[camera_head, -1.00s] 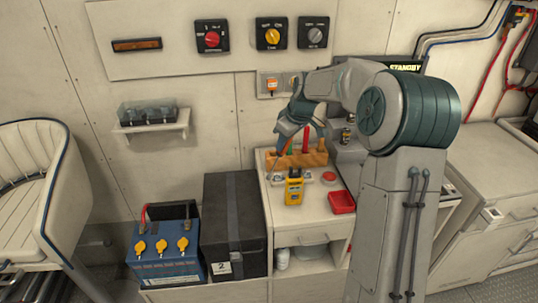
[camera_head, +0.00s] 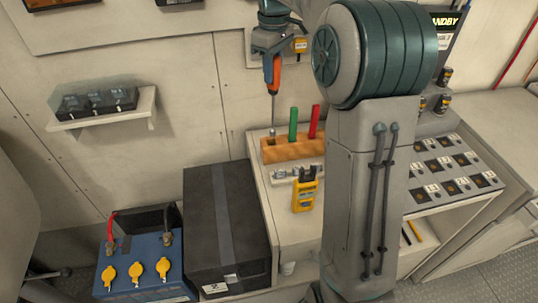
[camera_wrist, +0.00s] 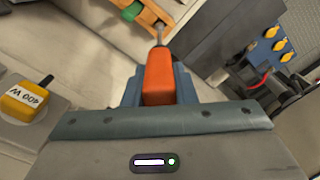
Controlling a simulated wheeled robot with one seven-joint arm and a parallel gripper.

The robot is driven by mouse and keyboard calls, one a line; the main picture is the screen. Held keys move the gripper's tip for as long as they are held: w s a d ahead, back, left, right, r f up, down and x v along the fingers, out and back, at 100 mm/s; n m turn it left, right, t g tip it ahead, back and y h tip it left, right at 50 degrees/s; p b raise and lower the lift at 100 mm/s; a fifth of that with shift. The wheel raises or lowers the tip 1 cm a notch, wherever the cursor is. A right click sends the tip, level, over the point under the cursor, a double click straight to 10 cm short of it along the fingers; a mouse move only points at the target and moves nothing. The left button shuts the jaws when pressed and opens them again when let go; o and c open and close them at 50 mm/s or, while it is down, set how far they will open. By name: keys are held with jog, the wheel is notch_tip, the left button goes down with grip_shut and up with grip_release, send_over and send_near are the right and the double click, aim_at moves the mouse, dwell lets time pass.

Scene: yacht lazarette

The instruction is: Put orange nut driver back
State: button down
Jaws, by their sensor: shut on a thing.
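The orange nut driver (camera_head: 272,75) is upright in my gripper (camera_head: 270,58), its metal shaft pointing down. Its tip is over the left end of the wooden rack (camera_head: 290,151) on the counter; I cannot tell whether it is in a hole. In the wrist view my gripper (camera_wrist: 160,92) is shut on the orange handle (camera_wrist: 158,75), and the shaft runs toward the rack (camera_wrist: 150,14). A green-handled tool (camera_head: 293,123) and a red-handled tool (camera_head: 314,121) stand in the rack to the right.
A yellow meter (camera_head: 305,190) stands in front of the rack, beside a small grey strip (camera_head: 297,173). A black case (camera_head: 226,225) and a blue battery (camera_head: 145,265) stand to the left. A wall shelf (camera_head: 105,110) is at upper left.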

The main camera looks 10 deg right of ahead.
jog(key=f, duration=1)
jog(key=shift+w+f, duration=0.2)
jog(key=c, duration=1.2)
grip_release()
jog(key=shift+f, duration=0.1)
notch_tip(320, 180, up, 11)
jog(key=shift+f, duration=0.1)
jog(key=shift+r, duration=0.7)
jog(key=shift+s, duration=0.2)
jog(key=s+f+m+t, duration=0.1)
jog(key=s+f+m, duration=0.2)
jog(key=s, duration=0.6)
jog(key=s+f+m+t, duration=0.1)
jog(key=s+f+m, duration=0.2)
jog(key=s, duration=0.6)
jog(key=s+f+m, duration=0.3)
jog(key=s+f, duration=0.2)
jog(key=s, duration=0.4)
jog(key=shift+s+f+t, duration=0.3)
jog(key=shift+t, duration=0.1)
